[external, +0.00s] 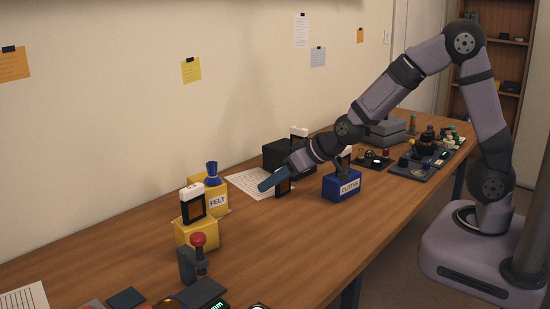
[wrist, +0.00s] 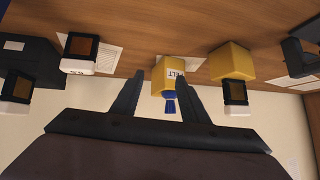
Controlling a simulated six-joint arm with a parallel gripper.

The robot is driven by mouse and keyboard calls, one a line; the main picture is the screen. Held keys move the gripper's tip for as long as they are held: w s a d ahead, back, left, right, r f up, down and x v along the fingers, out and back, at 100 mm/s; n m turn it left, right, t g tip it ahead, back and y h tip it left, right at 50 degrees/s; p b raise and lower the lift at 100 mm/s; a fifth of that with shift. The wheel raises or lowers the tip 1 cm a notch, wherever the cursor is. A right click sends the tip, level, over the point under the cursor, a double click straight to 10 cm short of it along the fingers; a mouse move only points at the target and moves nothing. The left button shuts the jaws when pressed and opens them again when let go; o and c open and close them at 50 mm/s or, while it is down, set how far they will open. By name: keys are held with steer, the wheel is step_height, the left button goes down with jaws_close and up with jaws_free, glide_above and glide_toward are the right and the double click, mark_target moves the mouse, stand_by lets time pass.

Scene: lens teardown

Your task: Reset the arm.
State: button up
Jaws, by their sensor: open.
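My arm reaches from the right over the wooden table (external: 285,240), and my gripper (external: 265,185) hangs above the table's middle. In the wrist view my gripper (wrist: 155,88) has its two dark fingers well apart, open, with nothing held between them. Beyond the fingers, the yellow box labelled FELT (wrist: 173,68) shows upside down with its blue top. In the external view the FELT box (external: 214,201) stands left of my gripper, apart from it. The blue box labelled CLOTHS (external: 341,185) stands to the right, below my forearm.
A yellow block (external: 196,234) carries a dark-windowed, white-topped piece (external: 193,203). A red-knobbed device (external: 199,245) stands at the front left. A black box (external: 277,157) and another white-topped piece (external: 299,137) are behind my arm. Clutter fills the far right end. The front middle tabletop is clear.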

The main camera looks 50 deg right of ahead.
steer(key=s+d+g+h+p, duration=0.1)
steer(key=s+d+g, duration=0.3)
steer(key=s, duration=0.9)
steer(key=s+d+m+g+h+p, duration=0.1)
steer(key=s+d+g+p, duration=0.3)
steer(key=s+d, duration=0.6)
steer(key=s+g, duration=0.1)
steer(key=s, duration=0.3)
steer(key=shift+d, duration=0.15)
